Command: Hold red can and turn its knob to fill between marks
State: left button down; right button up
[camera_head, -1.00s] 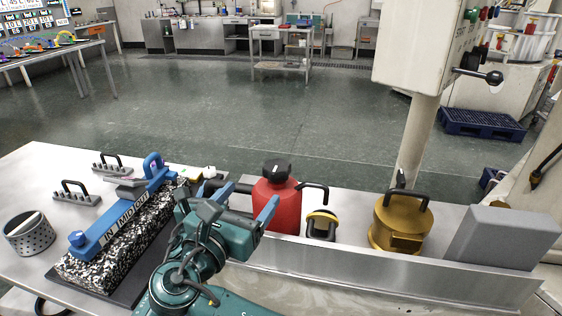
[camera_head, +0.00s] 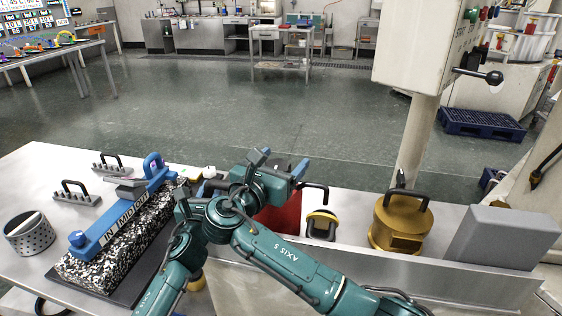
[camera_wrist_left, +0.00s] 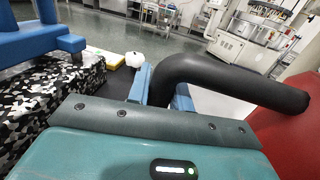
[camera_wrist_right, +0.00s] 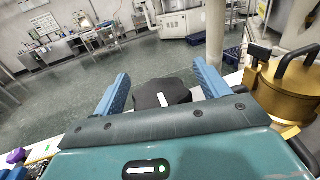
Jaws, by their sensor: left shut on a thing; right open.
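The red can (camera_head: 285,218) stands on the bench, partly hidden behind my right arm. My left gripper (camera_wrist_left: 160,88) is shut on the can's thick black handle (camera_wrist_left: 235,75); the can's red body (camera_wrist_left: 290,130) is at the right of the left wrist view. In the head view my left gripper is largely hidden by my right arm. My right gripper (camera_head: 279,164) is open above the can. In the right wrist view the black knob (camera_wrist_right: 163,92), with a white mark on it, lies between its spread blue fingers. I cannot tell whether they touch it. The fill marks are not visible.
A small yellow-and-black handled item (camera_head: 321,226) and a brass handled pot (camera_head: 402,225) stand right of the can, then a grey block (camera_head: 505,237). A blue fixture (camera_head: 128,212) on a speckled slab (camera_head: 100,258) is at left. A metal edge (camera_head: 400,277) runs along the front.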

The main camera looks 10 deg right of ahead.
jog(key=c, duration=1)
jog(key=shift+m+g+h, duration=0.3)
jog(key=shift+h, duration=0.1)
jog(key=shift+s+d+m+g+h, duration=0.15)
jog(key=shift+m+g+h, duration=1.1)
jog(key=shift+g, duration=0.35)
jog(key=shift+s+d+m+g+h, duration=0.15)
jog(key=shift+m+g+h, duration=1.1)
jog(key=shift+g, duration=0.35)
jog(key=shift+m, duration=0.3)
jog(key=o, duration=1)
